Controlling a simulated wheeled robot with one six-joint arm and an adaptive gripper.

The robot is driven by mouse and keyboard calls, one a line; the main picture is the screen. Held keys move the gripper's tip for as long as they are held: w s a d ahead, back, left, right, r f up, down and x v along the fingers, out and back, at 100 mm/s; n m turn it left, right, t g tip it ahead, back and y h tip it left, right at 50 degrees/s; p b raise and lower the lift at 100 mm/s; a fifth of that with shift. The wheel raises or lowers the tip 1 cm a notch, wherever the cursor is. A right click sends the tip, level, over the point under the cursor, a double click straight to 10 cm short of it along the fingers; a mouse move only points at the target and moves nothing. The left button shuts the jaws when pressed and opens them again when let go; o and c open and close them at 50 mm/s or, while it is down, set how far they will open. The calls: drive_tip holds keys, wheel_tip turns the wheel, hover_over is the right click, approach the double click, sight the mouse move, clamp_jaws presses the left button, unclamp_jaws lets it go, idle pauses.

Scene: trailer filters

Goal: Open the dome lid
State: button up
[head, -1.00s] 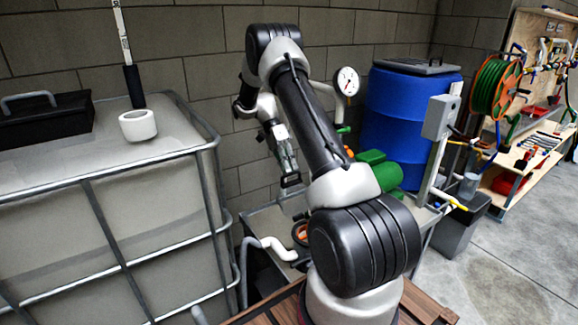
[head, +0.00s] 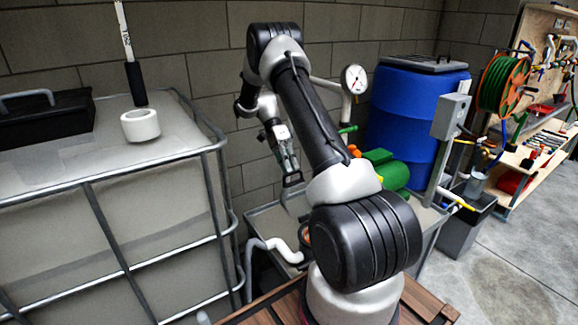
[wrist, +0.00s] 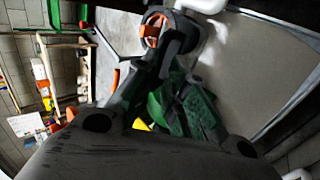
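I cannot pick out the dome lid with certainty in either view. My gripper (head: 292,180) hangs downward in the head view, above the metal bench (head: 262,222) and left of the green pump (head: 385,168). Nothing is visibly held in it. In the wrist view, its dark body fills the bottom, and the fingers are hard to separate from the dark and green parts beyond. An orange-centred round fitting (wrist: 152,30) shows past the gripper there. In the head view my arm hides part of the bench.
A caged tank (head: 150,210) stands at left, with a white roll (head: 141,125) and black toolbox (head: 45,122) on top. A pressure gauge (head: 355,80), blue drum (head: 405,110) and hose reel (head: 502,85) stand beyond. Open floor (head: 510,270) lies at right.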

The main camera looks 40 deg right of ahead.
drive_tip(key=o, duration=0.8)
drive_tip(key=shift+x, duration=1.15)
drive_tip(key=shift+c, duration=0.2)
drive_tip(key=v, duration=1.2)
drive_tip(key=shift+w, duration=0.3)
drive_tip(key=c, duration=0.5)
